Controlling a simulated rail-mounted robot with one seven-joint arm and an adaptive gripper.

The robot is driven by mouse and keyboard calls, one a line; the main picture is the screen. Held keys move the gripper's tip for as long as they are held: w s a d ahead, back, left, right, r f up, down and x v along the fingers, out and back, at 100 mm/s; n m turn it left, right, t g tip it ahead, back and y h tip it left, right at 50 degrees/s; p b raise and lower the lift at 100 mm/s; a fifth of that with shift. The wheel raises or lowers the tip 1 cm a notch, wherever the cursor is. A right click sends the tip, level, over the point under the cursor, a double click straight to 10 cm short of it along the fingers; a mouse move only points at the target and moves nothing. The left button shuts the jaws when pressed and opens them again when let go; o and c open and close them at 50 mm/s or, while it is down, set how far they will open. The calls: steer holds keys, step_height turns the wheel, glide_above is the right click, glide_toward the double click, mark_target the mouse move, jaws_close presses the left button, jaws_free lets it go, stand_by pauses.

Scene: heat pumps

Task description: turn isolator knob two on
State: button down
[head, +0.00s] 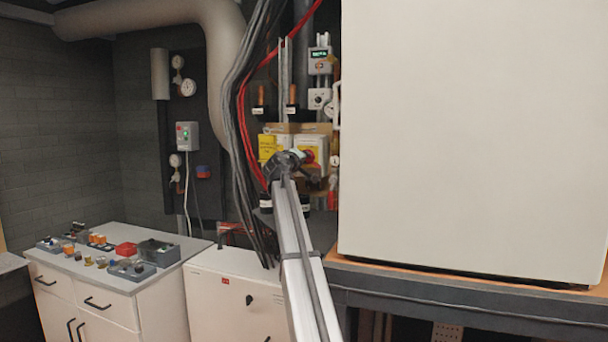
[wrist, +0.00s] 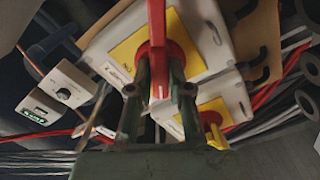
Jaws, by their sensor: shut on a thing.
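A white isolator box (wrist: 205,22) with a yellow plate (wrist: 186,47) and a red knob (wrist: 157,32) fills the upper middle of the wrist view. My gripper (wrist: 160,92) has a finger on each side of the red knob handle and is shut on it. The handle runs up and down in this view, while the box looks tilted. A second isolator with a yellow plate (wrist: 214,106) and its own knob lies lower right, partly hidden by my gripper. In the head view, a red knob (head: 309,156) shows just beyond my gripper (head: 300,160).
Red and grey cables (head: 243,90) hang left of the isolators. A large white cabinet (head: 470,130) stands close on the right. A worktop (head: 110,262) with several switches is at lower left.

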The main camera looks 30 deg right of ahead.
steer(key=m+b, duration=1.1)
steer(key=b, duration=0.3)
steer(key=shift+r+m, duration=0.1)
steer(key=shift+m, duration=0.3)
steer(key=c, duration=1.1)
jaws_free()
